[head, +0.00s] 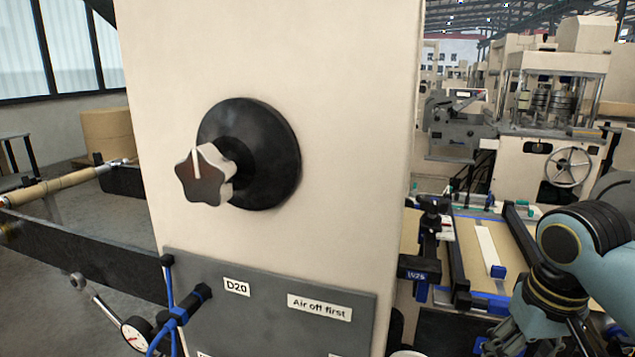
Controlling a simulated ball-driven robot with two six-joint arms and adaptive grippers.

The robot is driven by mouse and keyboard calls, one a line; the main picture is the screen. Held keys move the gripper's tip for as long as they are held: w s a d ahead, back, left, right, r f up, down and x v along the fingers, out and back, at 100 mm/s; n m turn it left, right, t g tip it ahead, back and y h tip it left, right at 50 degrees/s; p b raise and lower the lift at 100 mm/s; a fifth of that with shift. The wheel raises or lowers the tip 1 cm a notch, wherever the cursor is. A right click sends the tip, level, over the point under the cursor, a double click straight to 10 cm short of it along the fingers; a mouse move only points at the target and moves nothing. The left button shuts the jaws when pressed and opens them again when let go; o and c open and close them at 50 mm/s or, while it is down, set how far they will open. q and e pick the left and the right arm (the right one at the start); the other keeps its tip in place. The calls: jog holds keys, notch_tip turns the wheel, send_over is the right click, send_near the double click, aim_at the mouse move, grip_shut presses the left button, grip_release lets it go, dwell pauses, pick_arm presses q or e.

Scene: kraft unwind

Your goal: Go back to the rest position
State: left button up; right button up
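My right arm comes in from the right edge, beside the cream machine column (340,130). My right gripper (528,332) points down at the bottom right and is partly cut off by the lower edge. Its fingertips do not show clearly, so I cannot tell whether it is open or shut, or whether it holds anything. My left gripper and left arm are not in view.
A star-shaped knob (205,176) on a black round hub (262,150) sticks out of the column.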

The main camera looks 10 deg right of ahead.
jog(key=s+a+n+t, duration=0.1)
jog(key=s+a+n, duration=0.15)
jog(key=s, duration=0.45)
jog(key=s+a+n+t, duration=0.1)
jog(key=s+a, duration=0.3)
jog(key=s, duration=0.3)
notch_tip(320, 180, down, 36)
jog(key=s+d+b, duration=0.1)
jog(key=d+b, duration=0.1)
jog(key=b, duration=1.1)
jog(key=s+f+b, duration=0.3)
jog(key=s+f, duration=0.3)
jog(key=f, duration=0.3)
jog(key=s+f+g+b, duration=0.1)
jog(key=s+f+b, duration=0.3)
jog(key=s+f, duration=0.3)
jog(key=s+d+f+g+b, duration=0.1)
jog(key=s+f+b, duration=0.3)
jog(key=f, duration=0.9)
jog(key=s, duration=0.2)
jog(key=shift+s+f+m, duration=0.2)
jog(key=shift+s+m, duration=0.15)
jog(key=shift+s, duration=0.05)
